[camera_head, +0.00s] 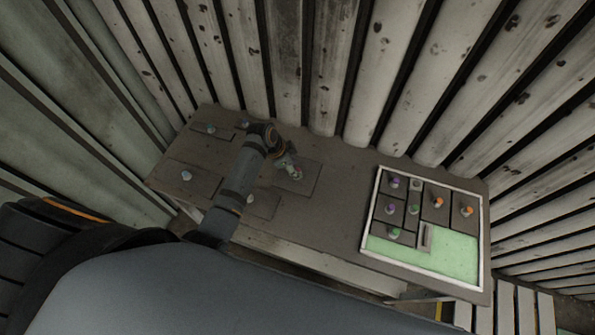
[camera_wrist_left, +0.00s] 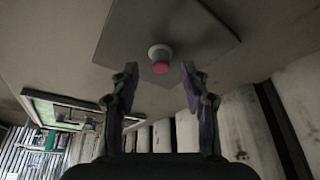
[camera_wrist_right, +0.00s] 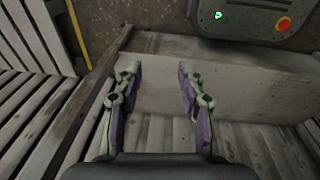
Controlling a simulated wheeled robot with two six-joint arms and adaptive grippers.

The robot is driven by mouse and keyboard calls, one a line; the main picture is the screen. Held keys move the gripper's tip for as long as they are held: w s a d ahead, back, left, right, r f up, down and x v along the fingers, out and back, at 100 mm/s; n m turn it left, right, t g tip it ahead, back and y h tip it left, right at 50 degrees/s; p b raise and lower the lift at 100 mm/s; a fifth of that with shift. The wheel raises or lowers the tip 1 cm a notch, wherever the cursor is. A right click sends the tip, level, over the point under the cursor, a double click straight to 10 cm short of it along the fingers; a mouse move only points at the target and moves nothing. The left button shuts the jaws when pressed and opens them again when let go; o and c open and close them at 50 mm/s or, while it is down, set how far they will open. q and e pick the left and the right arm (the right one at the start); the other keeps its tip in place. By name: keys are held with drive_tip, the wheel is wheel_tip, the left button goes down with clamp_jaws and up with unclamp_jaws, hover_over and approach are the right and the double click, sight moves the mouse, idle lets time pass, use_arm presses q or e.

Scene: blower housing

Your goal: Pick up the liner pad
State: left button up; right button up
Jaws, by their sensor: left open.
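A flat dark square panel (camera_head: 311,183) with a small knob lies on the brown table, the closest panel to my left gripper (camera_head: 288,166). I cannot tell by look whether it is the liner pad. In the left wrist view the panel (camera_wrist_left: 200,38) carries a pale round knob with a pink-red tip (camera_wrist_left: 160,67). My open left fingers (camera_wrist_left: 159,72) stand either side of the knob in that view, with visible gaps and no grip. My right gripper (camera_wrist_right: 160,75) is open and empty in the right wrist view; the head view does not show it.
Other flat panels with knobs (camera_head: 186,175) lie on the table's left part. A white-rimmed tray (camera_head: 482,240) at right holds several dark panels with purple, green and orange knobs; its green floor (camera_head: 455,262) is partly bare. The table (camera_head: 340,190) is clear between. Ribbed walls stand close behind.

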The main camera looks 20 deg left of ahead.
use_arm(q)
drive_tip(key=shift+w+d+f, duration=0.15)
drive_tip(key=shift+f, duration=0.3)
drive_tip(key=shift+w+d+f, duration=0.1)
drive_tip(key=shift+f, duration=0.2)
clamp_jaws()
use_arm(e)
drive_tip(key=shift+s, duration=0.7)
use_arm(q)
drive_tip(key=shift+r, duration=0.1)
use_arm(e)
drive_tip(key=shift+r, duration=0.1)
